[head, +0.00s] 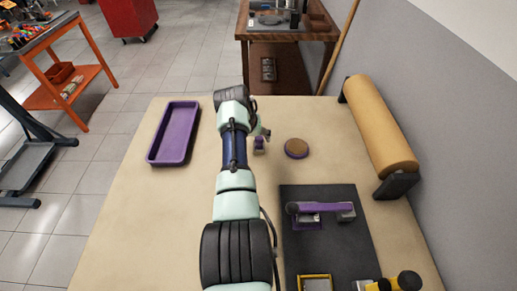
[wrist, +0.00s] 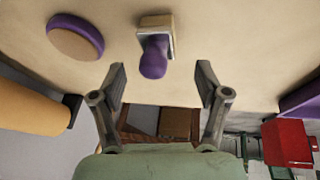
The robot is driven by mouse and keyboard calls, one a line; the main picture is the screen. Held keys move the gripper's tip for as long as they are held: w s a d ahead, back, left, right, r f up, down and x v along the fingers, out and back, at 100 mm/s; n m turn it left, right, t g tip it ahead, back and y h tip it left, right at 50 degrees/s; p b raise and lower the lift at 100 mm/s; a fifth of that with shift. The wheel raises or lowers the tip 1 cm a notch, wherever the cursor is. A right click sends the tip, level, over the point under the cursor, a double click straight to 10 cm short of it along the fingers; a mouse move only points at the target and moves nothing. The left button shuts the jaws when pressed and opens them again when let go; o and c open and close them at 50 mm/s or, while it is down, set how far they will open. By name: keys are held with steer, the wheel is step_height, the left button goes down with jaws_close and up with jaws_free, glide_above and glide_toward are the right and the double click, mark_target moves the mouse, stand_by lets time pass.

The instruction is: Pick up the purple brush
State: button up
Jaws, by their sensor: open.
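The purple brush (wrist: 154,58) lies on the table in the wrist view, its rounded purple handle end pointing toward my gripper and its pale tan head farther off. In the head view the brush (head: 259,146) shows small, just right of my arm. My gripper (wrist: 161,72) is open and empty, with one finger to each side of the handle's end in the picture. I cannot tell how high the fingers are above the table. In the head view my arm hides most of the gripper (head: 265,132).
A round purple-rimmed pad (head: 296,148) lies right of the brush. A purple tray (head: 173,135) is at the left. A brown paper roll (head: 380,125) stands along the right edge. A dark mat (head: 335,250) holds a purple-handled tool (head: 320,209) and yellow items. Bare table surrounds the brush.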

mark_target(256, 138)
steer(key=b+x, duration=0.3)
steer(key=shift+d+f+b, duration=0.1)
steer(key=shift+f+b, duration=0.25)
steer(key=shift+b, duration=0.05)
steer(key=shift+r, duration=0.1)
steer(key=c, duration=1.4)
step_height(256, 138, up, 20)
steer(key=p, duration=0.9)
steer(key=shift+r+p, duration=0.1)
steer(key=shift+p, duration=0.25)
steer(key=o, duration=0.5)
steer(key=shift+c, duration=1.4)
